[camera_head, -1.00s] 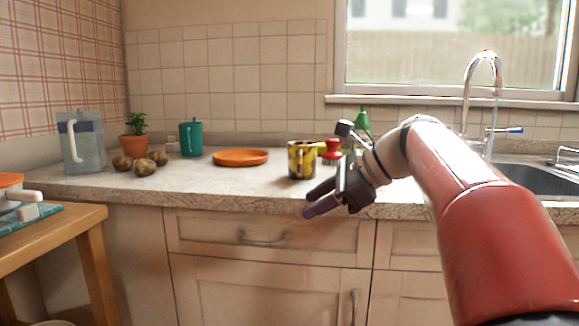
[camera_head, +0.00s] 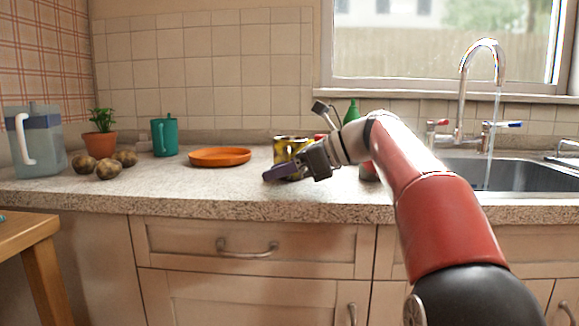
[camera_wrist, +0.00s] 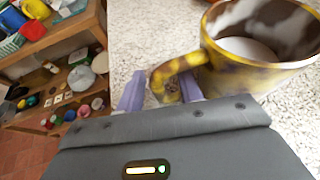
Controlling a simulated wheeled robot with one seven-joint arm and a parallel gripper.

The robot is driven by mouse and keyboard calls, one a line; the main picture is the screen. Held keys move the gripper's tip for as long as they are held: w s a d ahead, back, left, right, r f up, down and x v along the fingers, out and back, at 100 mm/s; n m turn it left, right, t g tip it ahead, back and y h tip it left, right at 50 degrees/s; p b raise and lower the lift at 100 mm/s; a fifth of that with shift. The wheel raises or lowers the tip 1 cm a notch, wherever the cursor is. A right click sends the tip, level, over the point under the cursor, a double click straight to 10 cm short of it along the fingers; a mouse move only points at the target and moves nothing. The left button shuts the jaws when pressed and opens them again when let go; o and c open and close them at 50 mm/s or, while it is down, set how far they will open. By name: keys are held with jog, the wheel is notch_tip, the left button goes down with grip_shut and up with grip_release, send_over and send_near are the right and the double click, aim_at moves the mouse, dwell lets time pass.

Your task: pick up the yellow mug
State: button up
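The yellow mug (camera_head: 290,143), blotched with dark patches, stands upright on the counter, partly hidden behind my gripper (camera_head: 276,174) in the head view. In the wrist view the mug (camera_wrist: 240,72) fills the upper right, its inside pale at the bottom, and its handle (camera_wrist: 175,72) points left toward my gripper (camera_wrist: 160,88). The two purple fingers are apart, with the handle between them. A small gap shows between the left finger and the handle; contact on the right cannot be told.
An orange plate (camera_head: 220,157) lies left of the mug, then a teal mug (camera_head: 164,137), several potatoes (camera_head: 108,169), a potted plant (camera_head: 101,135) and a pitcher (camera_head: 36,142). A green bottle (camera_head: 352,112) stands just behind my arm. The sink (camera_head: 500,173) is at right with running water.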

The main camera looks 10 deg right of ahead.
jog(key=shift+a+f, duration=0.1)
jog(key=shift+a, duration=0.1)
grip_shut()
jog(key=shift+r, duration=0.2)
dwell(0.4)
